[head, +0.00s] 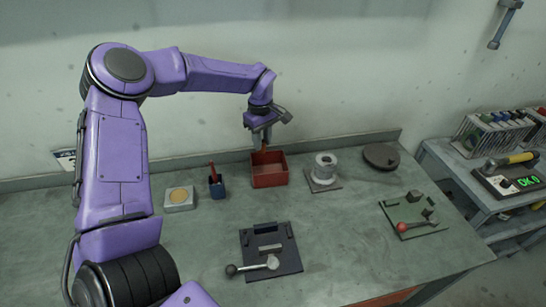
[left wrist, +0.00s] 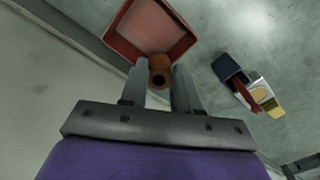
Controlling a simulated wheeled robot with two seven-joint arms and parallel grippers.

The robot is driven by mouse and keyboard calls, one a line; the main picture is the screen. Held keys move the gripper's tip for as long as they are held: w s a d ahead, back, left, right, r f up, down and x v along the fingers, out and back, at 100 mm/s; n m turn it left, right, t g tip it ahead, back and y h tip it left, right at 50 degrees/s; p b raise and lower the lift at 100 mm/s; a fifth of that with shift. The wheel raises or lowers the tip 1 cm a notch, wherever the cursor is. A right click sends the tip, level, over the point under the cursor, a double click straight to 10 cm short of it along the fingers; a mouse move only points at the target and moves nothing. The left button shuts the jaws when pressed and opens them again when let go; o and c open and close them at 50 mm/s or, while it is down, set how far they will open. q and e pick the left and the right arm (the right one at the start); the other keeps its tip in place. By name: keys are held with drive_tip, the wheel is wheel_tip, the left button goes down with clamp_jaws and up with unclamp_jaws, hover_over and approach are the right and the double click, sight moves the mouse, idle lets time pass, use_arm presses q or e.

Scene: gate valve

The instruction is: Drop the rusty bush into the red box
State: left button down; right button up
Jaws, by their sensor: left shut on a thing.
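The rusty bush (left wrist: 160,72) is a short brown-orange ring with a dark bore, seen in the left wrist view between the fingertips of my left gripper (left wrist: 160,82). My left gripper is shut on it. In the head view my left gripper (head: 264,140) points down over the back of the red box (head: 270,181), and the bush shows only as a small rusty patch (head: 264,149) under the fingers. The box is open at the top and looks empty; it also shows in the left wrist view (left wrist: 112,28). My right gripper is not in view.
A blue cup with a red-handled tool (head: 217,188) and a pale block with a yellow disc (head: 179,199) stand left of the box. A grey flanged part (head: 324,171) stands to its right. A dark fixture plate (head: 270,262) lies in front. The wall is close behind.

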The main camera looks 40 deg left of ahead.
sight(264, 152)
use_arm(q)
drive_tip(key=f+b, duration=0.2)
drive_tip(key=f, duration=0.1)
drive_tip(key=w+f+b, duration=0.1)
drive_tip(key=f+b, duration=0.1)
drive_tip(key=f, duration=0.1)
drive_tip(key=shift+w+f+b, duration=0.15)
drive_tip(key=shift+b, duration=0.25)
drive_tip(key=shift+s+r, duration=0.3)
drive_tip(key=shift+s, duration=0.05)
drive_tip(key=c, duration=0.8)
unclamp_jaws()
drive_tip(key=shift+o, duration=0.2)
drive_tip(key=shift+w+f, duration=0.1)
wheel_tip(264, 152, up, 11)
drive_tip(key=shift+f+b, duration=0.2)
drive_tip(key=shift+b, duration=0.4)
